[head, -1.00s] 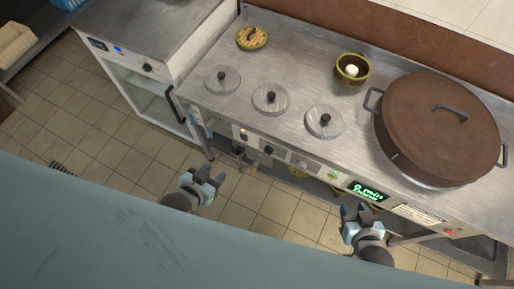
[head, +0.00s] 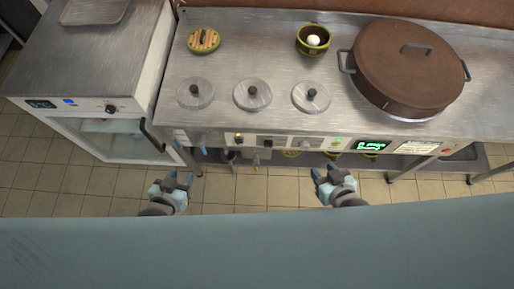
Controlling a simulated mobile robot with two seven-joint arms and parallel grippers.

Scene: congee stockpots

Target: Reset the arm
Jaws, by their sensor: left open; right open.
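My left gripper (head: 176,182) is open and empty over the tiled floor, in front of the stove counter's left part. My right gripper (head: 325,176) is open and empty over the floor, in front of the counter's middle. Both are apart from the counter and from each other, and touch nothing that I can see.
A white cabinet (head: 131,88) stands left. The tiled floor (head: 250,190) between is clear.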

